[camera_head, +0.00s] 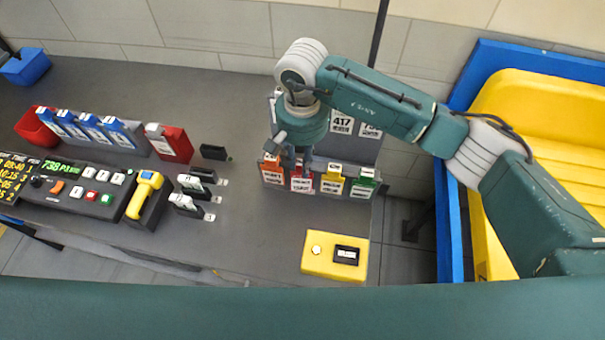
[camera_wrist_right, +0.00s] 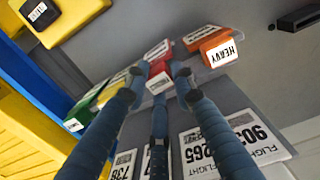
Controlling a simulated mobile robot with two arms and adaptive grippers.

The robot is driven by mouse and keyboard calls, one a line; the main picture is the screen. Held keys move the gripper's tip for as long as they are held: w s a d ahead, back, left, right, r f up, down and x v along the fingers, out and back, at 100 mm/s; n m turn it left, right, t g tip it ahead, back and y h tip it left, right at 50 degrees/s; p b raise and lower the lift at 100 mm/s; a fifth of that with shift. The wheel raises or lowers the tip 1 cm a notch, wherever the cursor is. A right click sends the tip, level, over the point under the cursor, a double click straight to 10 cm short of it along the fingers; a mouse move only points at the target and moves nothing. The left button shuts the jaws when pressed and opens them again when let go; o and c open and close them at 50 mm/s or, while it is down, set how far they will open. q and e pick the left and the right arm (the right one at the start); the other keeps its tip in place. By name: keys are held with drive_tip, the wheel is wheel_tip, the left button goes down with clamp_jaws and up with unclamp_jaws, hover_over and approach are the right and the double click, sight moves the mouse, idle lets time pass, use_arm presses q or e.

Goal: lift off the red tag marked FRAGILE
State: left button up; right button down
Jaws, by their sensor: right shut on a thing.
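The red tag (camera_head: 302,181) hangs second from the left in a row of coloured tags on the front of a grey rack; its lettering is too small to read. My right gripper (camera_head: 298,160) reaches down over the rack from above. In the right wrist view its fingers (camera_wrist_right: 160,82) are closed around the top of the red tag (camera_wrist_right: 158,68), which sits between them. The fingers hide part of the tag. It is still in line with its neighbours. My left gripper is not in view.
An orange tag (camera_head: 271,170), marked HEAVY in the wrist view (camera_wrist_right: 218,48), hangs close on one side. Yellow (camera_head: 332,181) and green (camera_head: 364,183) tags hang on the other. Flight cards (camera_head: 342,122) stand behind. A yellow button box (camera_head: 318,262) sits in front on the grey counter.

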drive_tip(key=shift+f, duration=0.1)
idle(0.3)
drive_tip(key=shift+s+b, duration=0.1)
drive_tip(key=shift+b, duration=0.7)
drive_tip(key=r+b, duration=0.1)
drive_tip(key=r, duration=0.1)
drive_tip(key=r+b, duration=0.1)
drive_tip(key=r, duration=0.1)
drive_tip(key=r+b, duration=0.1)
drive_tip(key=r, duration=0.2)
drive_tip(key=shift+s+a, duration=0.1)
drive_tip(key=shift+s, duration=0.3)
drive_tip(key=s+a+b, duration=0.1)
drive_tip(key=s+b, duration=0.2)
drive_tip(key=s, duration=0.6)
drive_tip(key=s+a+b, duration=0.2)
drive_tip(key=s+b, duration=0.1)
drive_tip(key=s, duration=0.6)
drive_tip(key=shift+s+a+b, duration=0.3)
drive_tip(key=shift+s+b, duration=0.05)
drive_tip(key=shift+b, duration=0.05)
drive_tip(key=shift+r, duration=0.15)
wheel_tip(320, 180, up, 6)
drive_tip(key=p, duration=0.2)
drive_tip(key=shift+r, duration=0.15)
